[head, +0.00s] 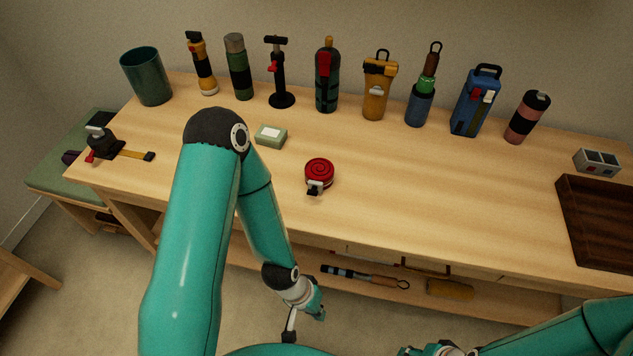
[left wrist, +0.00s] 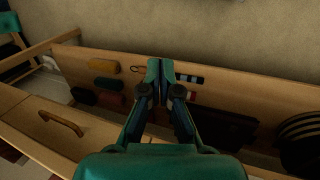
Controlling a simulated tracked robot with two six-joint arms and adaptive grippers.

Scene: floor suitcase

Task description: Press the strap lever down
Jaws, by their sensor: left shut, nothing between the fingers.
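A dark clamp-like device with a red lever (head: 91,156) and a yellow strap with a black end (head: 135,154) sits at the bench's left end. A red coiled strap (head: 319,171) with a metal buckle (head: 315,187) lies near the middle of the bench top. I cannot tell for certain which holds the strap lever. My left gripper (head: 304,320) hangs low in front of the bench, below the top and apart from both. In the left wrist view its fingers (left wrist: 160,72) are together and empty. My right arm enters at lower right; its gripper does not show.
Several bottles, flashlights and a pump stand along the bench's back. A green box (head: 270,136) lies left of the coil. A dark tray (head: 605,225) is at the right. The lower shelf (head: 490,294) holds tools.

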